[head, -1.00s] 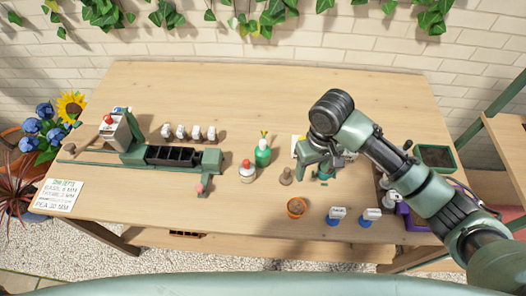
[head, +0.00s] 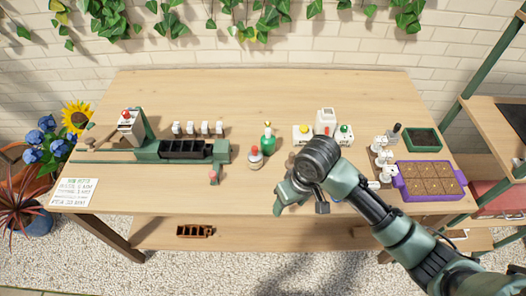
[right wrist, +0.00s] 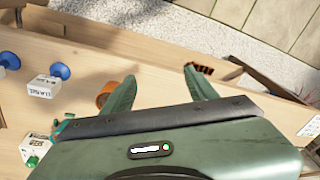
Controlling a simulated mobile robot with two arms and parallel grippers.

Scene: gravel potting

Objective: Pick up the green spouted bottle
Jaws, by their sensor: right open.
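The green spouted bottle (head: 268,143) stands upright on the wooden table in the head view, with a yellow tip. My right gripper (head: 281,203) is nearer the table's front edge, below and slightly right of the bottle, and apart from it. In the right wrist view my right gripper (right wrist: 159,73) has its two green fingers spread, with nothing between them. The green spouted bottle does not show in that view. My left gripper is not in view.
A white bottle with a red top (head: 255,158) stands close beside the green one. A black-celled tray (head: 186,149) on a green stand lies to the left. A purple tray (head: 428,181) is at right. A terracotta pot (right wrist: 105,92) is partly behind one finger. The table's back is clear.

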